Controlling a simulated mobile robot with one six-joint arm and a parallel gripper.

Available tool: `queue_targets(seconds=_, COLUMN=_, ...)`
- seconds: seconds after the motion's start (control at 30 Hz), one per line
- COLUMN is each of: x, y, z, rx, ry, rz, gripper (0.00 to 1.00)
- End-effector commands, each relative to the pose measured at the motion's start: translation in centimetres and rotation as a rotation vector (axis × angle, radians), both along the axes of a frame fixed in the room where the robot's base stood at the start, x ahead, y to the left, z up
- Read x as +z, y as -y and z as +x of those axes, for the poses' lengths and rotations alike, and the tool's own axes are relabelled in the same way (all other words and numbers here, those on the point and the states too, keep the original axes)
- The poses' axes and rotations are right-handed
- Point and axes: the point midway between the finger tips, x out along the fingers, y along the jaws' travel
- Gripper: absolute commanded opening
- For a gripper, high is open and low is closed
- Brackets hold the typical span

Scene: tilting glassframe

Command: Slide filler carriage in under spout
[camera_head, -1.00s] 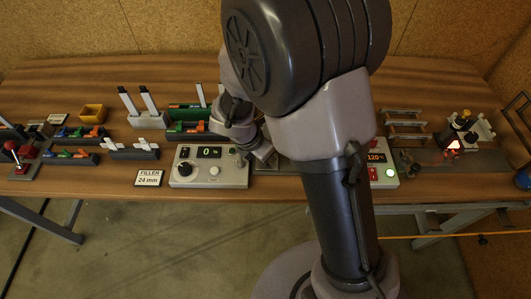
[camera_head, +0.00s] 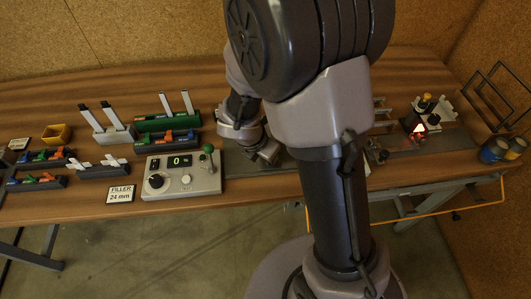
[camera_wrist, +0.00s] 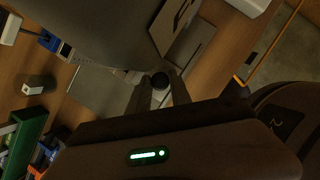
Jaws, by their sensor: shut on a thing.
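In the head view my gripper (camera_head: 266,156) is low over the bench, right of the filler control box; my arm hides much of what lies beyond. I cannot clearly make out the carriage or the spout.
A small machine with a red glow (camera_head: 420,130) stands at the right on a grey strip, beside dark wire frames and blue cans (camera_head: 493,150). Racks of coloured parts (camera_head: 168,142) and a yellow bin (camera_head: 56,134) stand at the left. The arm covers the bench's middle.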

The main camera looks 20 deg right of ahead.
Motion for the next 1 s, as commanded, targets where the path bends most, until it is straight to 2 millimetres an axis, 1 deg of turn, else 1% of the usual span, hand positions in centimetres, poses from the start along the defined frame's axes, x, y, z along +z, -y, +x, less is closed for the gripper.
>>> queue_targets(seconds=0.03, x=0.0, y=0.0, z=0.0, rx=0.000, ry=0.000, rz=0.000, gripper=0.29)
queue_targets(seconds=0.07, x=0.0, y=0.0, z=0.0, rx=0.000, ry=0.000, rz=0.000, gripper=0.33)
queue_targets(seconds=0.37, x=0.1, y=0.0, z=0.0, rx=0.000, ry=0.000, rz=0.000, gripper=0.33)
queue_targets(seconds=0.47, x=1.0, y=-0.3, z=-0.1, rx=0.000, ry=0.001, rz=0.000, gripper=0.33)
queue_targets(seconds=0.57, x=3.1, y=-1.0, z=-0.4, rx=0.003, ry=0.002, rz=0.000, gripper=0.33)
queue_targets(seconds=0.8, x=10.5, y=-3.5, z=-1.9, rx=0.004, ry=0.004, rz=0.001, gripper=0.33)
queue_targets(seconds=0.9, x=13.1, y=-4.5, z=-2.5, rx=0.003, ry=0.003, rz=0.001, gripper=0.33)
queue_targets(seconds=1.0, x=14.9, y=-5.2, z=-2.9, rx=0.003, ry=0.002, rz=0.000, gripper=0.33)
